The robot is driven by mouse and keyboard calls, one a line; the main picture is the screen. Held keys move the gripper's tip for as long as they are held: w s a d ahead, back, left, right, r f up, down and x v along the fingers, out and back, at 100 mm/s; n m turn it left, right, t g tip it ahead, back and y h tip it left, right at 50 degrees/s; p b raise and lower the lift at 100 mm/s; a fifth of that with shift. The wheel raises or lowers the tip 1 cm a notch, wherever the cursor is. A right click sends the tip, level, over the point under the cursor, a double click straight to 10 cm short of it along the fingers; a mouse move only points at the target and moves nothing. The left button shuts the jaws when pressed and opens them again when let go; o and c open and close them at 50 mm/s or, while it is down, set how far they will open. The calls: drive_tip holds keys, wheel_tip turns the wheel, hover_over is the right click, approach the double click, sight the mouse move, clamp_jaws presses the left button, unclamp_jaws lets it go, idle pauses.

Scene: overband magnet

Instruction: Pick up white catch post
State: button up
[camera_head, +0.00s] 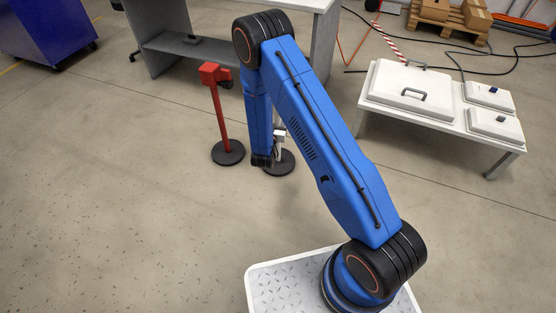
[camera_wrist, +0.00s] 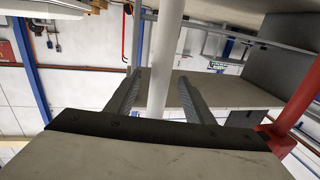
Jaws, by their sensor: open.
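The white catch post (camera_head: 279,135) stands upright on a round black base (camera_head: 284,166), partly hidden behind my blue arm in the head view. In the wrist view the white post (camera_wrist: 167,50) runs between the two fingers of my gripper (camera_wrist: 158,78). The fingers are apart, one on each side of the post, with a gap visible on both sides. In the head view my gripper is mostly hidden by the arm's lower end. I cannot tell from there how high along the post it is.
A red post (camera_head: 224,115) with a black base stands just left of the white one; it also shows close by at right in the wrist view (camera_wrist: 300,95). A grey bench (camera_head: 185,50) is behind. A low table with white lids (camera_head: 410,90) stands right. Floor in front is clear.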

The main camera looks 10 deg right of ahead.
drive_tip(key=x, duration=0.3)
drive_tip(key=shift+w+r, duration=0.2)
drive_tip(key=shift+w, duration=0.05)
drive_tip(key=shift+c, duration=0.2)
drive_tip(key=c, duration=1)
drive_tip(key=shift+r, duration=0.1)
clamp_jaws()
drive_tip(key=shift+r, duration=0.15)
